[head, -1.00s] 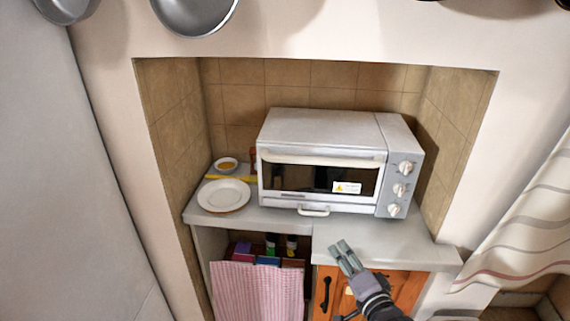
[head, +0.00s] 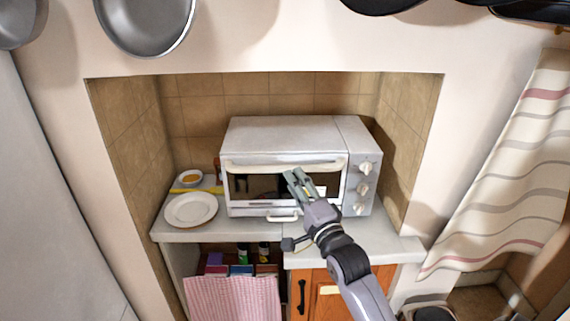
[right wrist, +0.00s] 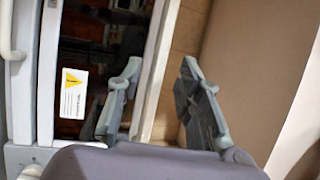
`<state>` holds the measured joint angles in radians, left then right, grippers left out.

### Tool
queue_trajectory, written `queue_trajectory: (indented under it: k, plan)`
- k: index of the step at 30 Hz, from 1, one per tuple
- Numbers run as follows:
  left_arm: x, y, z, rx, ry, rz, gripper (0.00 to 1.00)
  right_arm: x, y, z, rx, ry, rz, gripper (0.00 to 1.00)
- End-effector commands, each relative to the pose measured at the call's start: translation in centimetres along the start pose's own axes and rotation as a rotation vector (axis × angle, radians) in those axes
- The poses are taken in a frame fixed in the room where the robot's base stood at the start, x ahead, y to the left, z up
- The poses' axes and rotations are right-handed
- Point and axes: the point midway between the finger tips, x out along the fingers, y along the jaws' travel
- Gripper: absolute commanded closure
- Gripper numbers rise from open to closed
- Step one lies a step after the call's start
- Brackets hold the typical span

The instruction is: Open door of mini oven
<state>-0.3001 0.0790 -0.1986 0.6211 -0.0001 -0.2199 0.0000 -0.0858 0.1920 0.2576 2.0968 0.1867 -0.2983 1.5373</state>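The white mini oven (head: 285,135) stands in a tiled niche, its door (head: 255,187) shut. A cream bar handle (head: 262,165) runs along the door's top. My right gripper (head: 294,178) is in front of the door, just below the handle in the head view, and hides part of the glass. In the right wrist view its two fingers (right wrist: 160,78) are apart and empty. A pale bar, likely the handle (right wrist: 158,75), shows between them; contact is not clear. A yellow warning label (right wrist: 73,93) is on the glass. My left gripper is not in view.
A white plate (head: 190,210) and a small bowl (head: 190,177) are left of the oven on the counter (head: 385,240). Pans (head: 145,25) hang above. A striped curtain (head: 505,180) hangs at the right. Knobs (head: 363,190) line the oven's right side.

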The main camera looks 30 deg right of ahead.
Motion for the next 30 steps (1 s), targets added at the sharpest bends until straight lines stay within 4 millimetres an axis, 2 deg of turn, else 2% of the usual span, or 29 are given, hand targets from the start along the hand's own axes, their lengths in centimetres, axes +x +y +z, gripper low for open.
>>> queue_trajectory:
  k: [1, 6, 12, 22, 30]
  plan:
    - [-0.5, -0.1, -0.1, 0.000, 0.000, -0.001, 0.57, 1.3, -0.4, -0.1, 0.000, 0.000, -0.002, 0.67]
    - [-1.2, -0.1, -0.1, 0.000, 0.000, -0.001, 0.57, 4.2, -0.2, 0.0, 0.000, 0.000, 0.000, 0.67]
    - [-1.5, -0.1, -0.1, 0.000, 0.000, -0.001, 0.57, 6.0, -0.1, 0.0, -0.001, 0.000, 0.000, 0.67]
    - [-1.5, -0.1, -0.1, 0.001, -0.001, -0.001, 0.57, 6.3, 0.0, 0.0, 0.000, 0.000, 0.000, 0.67]
    - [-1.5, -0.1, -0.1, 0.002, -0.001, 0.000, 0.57, 6.3, 0.0, 0.0, 0.000, 0.000, 0.000, 0.84]
